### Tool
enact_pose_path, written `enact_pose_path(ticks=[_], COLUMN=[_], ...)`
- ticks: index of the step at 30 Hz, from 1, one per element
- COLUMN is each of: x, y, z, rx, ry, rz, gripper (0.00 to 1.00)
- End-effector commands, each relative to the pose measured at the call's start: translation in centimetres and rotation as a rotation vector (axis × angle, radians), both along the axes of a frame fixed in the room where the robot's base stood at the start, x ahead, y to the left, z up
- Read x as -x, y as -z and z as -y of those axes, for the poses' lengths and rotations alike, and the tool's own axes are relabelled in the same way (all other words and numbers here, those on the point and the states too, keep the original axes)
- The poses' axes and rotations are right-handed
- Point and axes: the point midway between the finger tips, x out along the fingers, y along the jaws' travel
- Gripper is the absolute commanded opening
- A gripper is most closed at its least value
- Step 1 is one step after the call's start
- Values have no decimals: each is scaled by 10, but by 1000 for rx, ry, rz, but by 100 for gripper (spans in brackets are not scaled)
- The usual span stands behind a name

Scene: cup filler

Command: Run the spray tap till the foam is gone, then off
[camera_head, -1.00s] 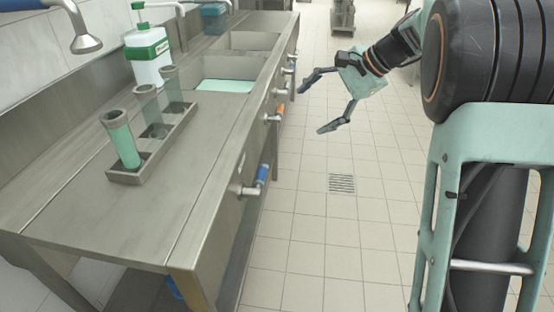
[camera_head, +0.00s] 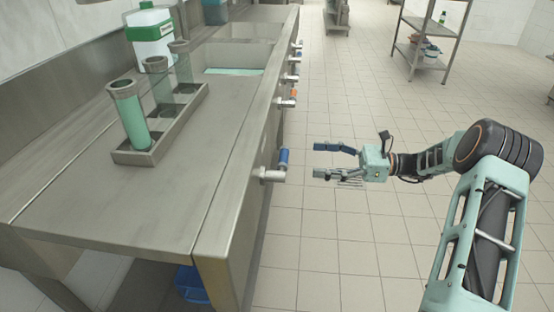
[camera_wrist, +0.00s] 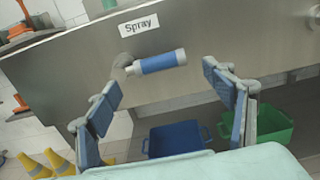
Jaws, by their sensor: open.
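The spray tap (camera_head: 273,174) sticks out of the sink's front panel and has a blue grip. In the wrist view the blue grip (camera_wrist: 162,63) lies nearly level, just under a label (camera_wrist: 139,22) reading "Spray". My gripper (camera_head: 336,161) is open and empty to the right of the tap, pointing at it. In the wrist view the grip shows between and beyond my fingers, apparently untouched. Pale green liquid (camera_head: 235,71) lies in a basin of the sink; I cannot make out foam on it. No spray outlet is in view.
A rack (camera_head: 197,103) on the worktop holds several tubes, one with green content (camera_head: 133,120). Other taps (camera_head: 285,102) line the panel further back. A blue bin (camera_wrist: 173,140) and a green bin (camera_wrist: 268,130) sit below.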

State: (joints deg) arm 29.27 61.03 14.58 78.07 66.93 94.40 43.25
Motion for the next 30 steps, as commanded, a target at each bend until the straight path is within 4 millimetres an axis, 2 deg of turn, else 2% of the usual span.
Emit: enact_pose_path(ticks=[9, 15, 21, 29, 30], x=[-1, -3, -3, -3, -3], y=[1, 1, 0, 0, 0], z=[-58, -89, -102, -103, -103], rx=[3, 3, 4, 4, 4], ry=[-5, -3, -2, -1, -1], rz=[2, 3, 3, 3, 3], gripper=[75, 75, 75, 75, 72])
